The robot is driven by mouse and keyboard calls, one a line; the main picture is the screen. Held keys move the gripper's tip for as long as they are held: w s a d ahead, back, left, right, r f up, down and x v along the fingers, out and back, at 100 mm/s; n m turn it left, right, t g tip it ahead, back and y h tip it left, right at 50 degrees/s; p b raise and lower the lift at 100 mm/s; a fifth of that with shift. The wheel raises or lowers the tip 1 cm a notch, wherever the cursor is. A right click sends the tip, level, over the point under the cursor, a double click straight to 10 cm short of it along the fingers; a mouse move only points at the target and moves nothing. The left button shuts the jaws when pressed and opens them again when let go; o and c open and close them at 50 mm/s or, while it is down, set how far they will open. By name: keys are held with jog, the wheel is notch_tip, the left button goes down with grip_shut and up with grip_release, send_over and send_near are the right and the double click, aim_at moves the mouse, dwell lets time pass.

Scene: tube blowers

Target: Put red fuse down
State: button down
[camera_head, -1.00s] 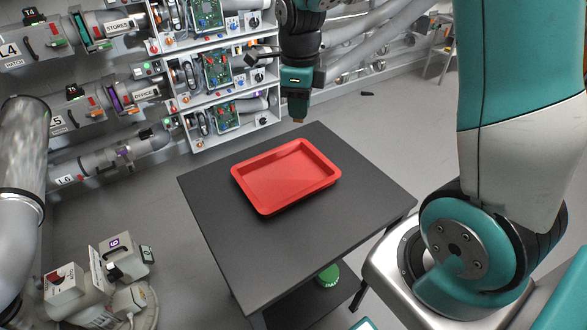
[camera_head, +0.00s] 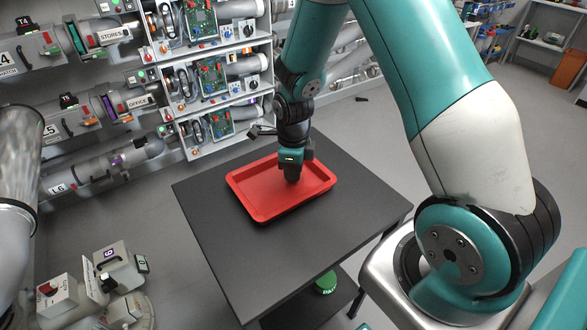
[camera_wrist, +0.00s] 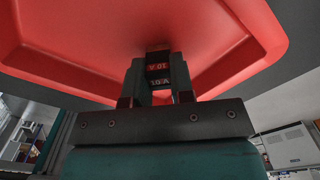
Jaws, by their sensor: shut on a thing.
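In the wrist view the red fuse (camera_wrist: 158,68), a small block with a dark label reading "10 A", is held between the fingers of my gripper (camera_wrist: 157,82). My gripper is shut on it, over the red tray (camera_wrist: 225,40). In the head view my gripper (camera_head: 292,178) points down inside the outline of the red tray (camera_head: 262,209). The fuse is hidden by the gripper there. I cannot tell whether the fuse touches the tray floor.
The tray lies on a dark table (camera_head: 290,245) with bare room in front and to the right. A wall rack (camera_head: 218,100) with circuit boards and pipes stands behind. A green-lidded container (camera_head: 326,283) sits on the lower shelf.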

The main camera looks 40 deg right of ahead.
jog(key=c, duration=1)
grip_release()
jog(key=shift+r, duration=0.1)
notch_tip(320, 180, up, 11)
jog(key=s+a+r+n+y, duration=0.1)
jog(key=s+a+r+n, duration=0.3)
jog(key=s+n, duration=0.3)
jog(key=s+a+r+n+y, duration=0.1)
jog(key=s+a+r+n, duration=0.3)
jog(key=n, duration=1.1)
jog(key=s+a+r+n+y, duration=0.2)
jog(key=s+a+r+n, duration=0.2)
jog(key=s+a+n, duration=0.5)
jog(key=shift+s+r+n, duration=0.2)
jog(key=shift+n, duration=0.6)
jog(key=shift+s+r+n, duration=0.2)
jog(key=shift+n, duration=0.6)
